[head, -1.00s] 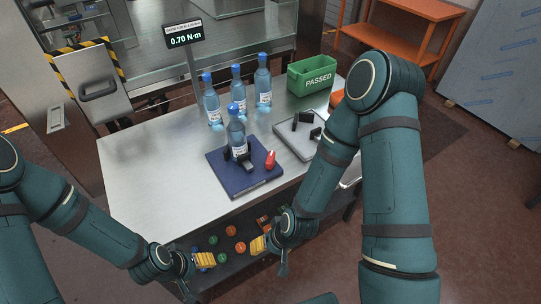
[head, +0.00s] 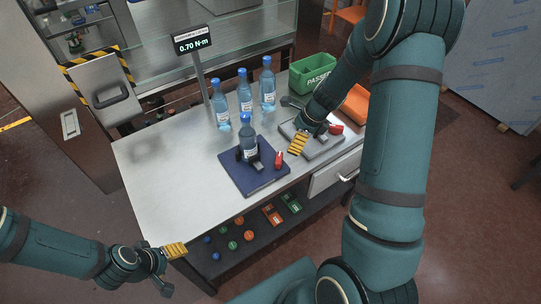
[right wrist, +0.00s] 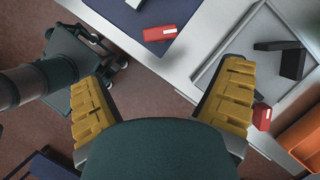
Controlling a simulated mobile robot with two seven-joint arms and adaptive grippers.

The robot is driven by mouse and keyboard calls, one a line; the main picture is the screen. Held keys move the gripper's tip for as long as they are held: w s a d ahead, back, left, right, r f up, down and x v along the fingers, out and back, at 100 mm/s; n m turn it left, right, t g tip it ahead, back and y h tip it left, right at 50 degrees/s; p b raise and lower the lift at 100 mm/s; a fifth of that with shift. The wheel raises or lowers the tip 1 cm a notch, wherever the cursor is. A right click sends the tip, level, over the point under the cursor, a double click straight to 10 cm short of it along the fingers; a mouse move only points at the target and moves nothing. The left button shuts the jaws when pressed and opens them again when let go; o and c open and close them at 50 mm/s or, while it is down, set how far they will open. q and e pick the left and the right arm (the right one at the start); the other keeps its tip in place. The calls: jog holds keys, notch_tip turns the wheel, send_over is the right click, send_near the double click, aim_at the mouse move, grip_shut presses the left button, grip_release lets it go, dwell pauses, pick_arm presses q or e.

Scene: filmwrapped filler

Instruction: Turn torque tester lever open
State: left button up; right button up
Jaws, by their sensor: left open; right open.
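The torque tester is a dark blue base (head: 252,181) on the steel table, with a blue-capped bottle (head: 248,142) standing upright between black clamp jaws. Its red lever (head: 278,159) is at the base's right side and also shows in the right wrist view (right wrist: 160,33). My right gripper (head: 298,143) is open, just right of the lever and apart from it; its yellow fingers (right wrist: 163,95) are spread with nothing between them. My left gripper (head: 174,250) is open and empty, off the table's front left edge.
A grey plate (head: 325,151) with black blocks and a red part (head: 336,129) lies right of the tester. Several bottles stand behind, by a display (head: 192,40) reading 0.70 N·m. A green bin (head: 309,73) stands at the back right. The table's left is clear.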

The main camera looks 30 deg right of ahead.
aim_at(279, 158)
jog(key=b+x, duration=0.1)
jog(key=x, duration=1.2)
jog(key=shift+f, duration=0.3)
jog(key=c, duration=1.2)
